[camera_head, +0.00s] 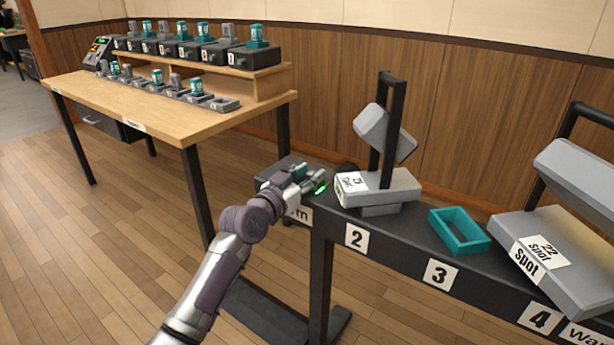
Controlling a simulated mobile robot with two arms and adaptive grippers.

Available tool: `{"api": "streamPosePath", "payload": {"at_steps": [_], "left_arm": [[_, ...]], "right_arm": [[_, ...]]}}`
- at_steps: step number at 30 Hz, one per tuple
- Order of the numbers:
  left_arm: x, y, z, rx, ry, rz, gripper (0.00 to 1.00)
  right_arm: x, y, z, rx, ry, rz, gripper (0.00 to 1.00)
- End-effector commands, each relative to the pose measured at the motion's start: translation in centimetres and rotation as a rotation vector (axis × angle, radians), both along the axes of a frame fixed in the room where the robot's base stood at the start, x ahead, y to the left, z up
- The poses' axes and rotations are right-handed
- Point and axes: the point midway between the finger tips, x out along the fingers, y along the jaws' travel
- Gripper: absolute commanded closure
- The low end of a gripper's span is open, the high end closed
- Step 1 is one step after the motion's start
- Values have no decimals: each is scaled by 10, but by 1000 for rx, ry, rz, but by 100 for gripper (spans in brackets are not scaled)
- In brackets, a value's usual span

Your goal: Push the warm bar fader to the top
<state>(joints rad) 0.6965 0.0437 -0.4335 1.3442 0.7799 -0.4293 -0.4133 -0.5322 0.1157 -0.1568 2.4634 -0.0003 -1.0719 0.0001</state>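I cannot make out a warm bar fader for certain in this view. My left gripper (315,182) is over the left end of a dark bench (400,248), beside a grey spot lamp (378,188). A small green glow shows at its fingertips. The fingers are small and partly hidden, so I cannot tell whether they are open or hold anything. A white label ending in "m" (303,214) is partly covered by my arm. Another label, starting "Wa" (583,334), is cut off at the lower right. My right gripper is not in view.
The bench carries number labels 2, 3 and 4, an empty teal frame (459,231) and a second grey spot lamp (555,260). A wooden table (170,118) at the back left holds several grey and teal units and a small screened device (101,47). Open floor lies at left.

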Motion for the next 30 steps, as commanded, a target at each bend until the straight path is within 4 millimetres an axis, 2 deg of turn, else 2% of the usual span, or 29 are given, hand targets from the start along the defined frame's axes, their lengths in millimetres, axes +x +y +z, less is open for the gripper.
{"api": "streamPosePath", "payload": {"at_steps": [7, 18, 21, 30], "left_arm": [[-15, 12, -1, 1, 0, 1, 61], [-75, 55, -1, 2, 1, 1, 61], [-86, 64, -1, 1, 0, 2, 61], [-97, 71, 0, 1, 1, 0, 61]], "right_arm": [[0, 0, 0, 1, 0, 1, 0], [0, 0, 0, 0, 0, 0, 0], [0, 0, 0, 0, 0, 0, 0], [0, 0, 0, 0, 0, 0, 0]]}}
